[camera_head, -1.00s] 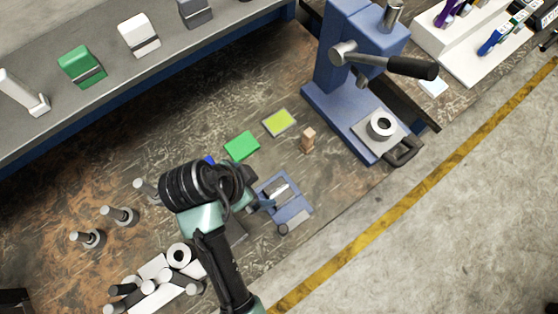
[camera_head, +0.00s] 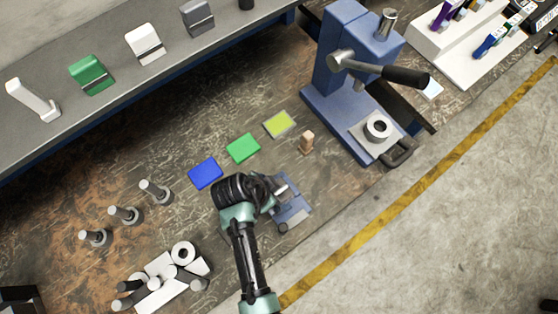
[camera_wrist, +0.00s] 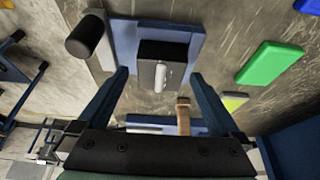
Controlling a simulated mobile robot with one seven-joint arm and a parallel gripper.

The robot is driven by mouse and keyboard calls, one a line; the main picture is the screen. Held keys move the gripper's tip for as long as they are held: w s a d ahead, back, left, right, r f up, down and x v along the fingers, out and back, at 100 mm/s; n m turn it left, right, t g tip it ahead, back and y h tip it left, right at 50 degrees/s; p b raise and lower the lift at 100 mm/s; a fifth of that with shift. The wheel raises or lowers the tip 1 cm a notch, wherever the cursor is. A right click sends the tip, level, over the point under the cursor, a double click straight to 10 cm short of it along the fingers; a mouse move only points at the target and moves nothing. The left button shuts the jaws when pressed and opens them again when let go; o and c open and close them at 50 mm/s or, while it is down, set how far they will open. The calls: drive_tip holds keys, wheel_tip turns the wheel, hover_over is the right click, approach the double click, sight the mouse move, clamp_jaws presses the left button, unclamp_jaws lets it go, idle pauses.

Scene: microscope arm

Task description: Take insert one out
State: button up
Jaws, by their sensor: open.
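A small blue fixture (camera_head: 296,212) lies on the workbench, partly hidden by my arm. In the wrist view it shows as a blue plate (camera_wrist: 196,45) with a dark block (camera_wrist: 178,50) on it. A small pale rounded piece (camera_wrist: 160,77) shows at the block's near face; I cannot tell whether it is insert one. A black round knob (camera_wrist: 85,36) stands at the plate's left side. In the head view, my gripper is mostly hidden by my wrist.
Blue (camera_head: 205,173), green (camera_head: 243,148) and yellow-green (camera_head: 279,124) pads lie behind the fixture. A small wooden piece (camera_head: 307,142) stands near a blue press (camera_head: 345,75). Upright pegs (camera_head: 155,192) and a white stand with cylinders (camera_head: 165,280) are at the left.

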drive_tip(key=shift+x, duration=1.05)
clamp_jaws()
drive_tip(key=shift+w+r, duration=0.15)
drive_tip(key=shift+r, duration=0.05)
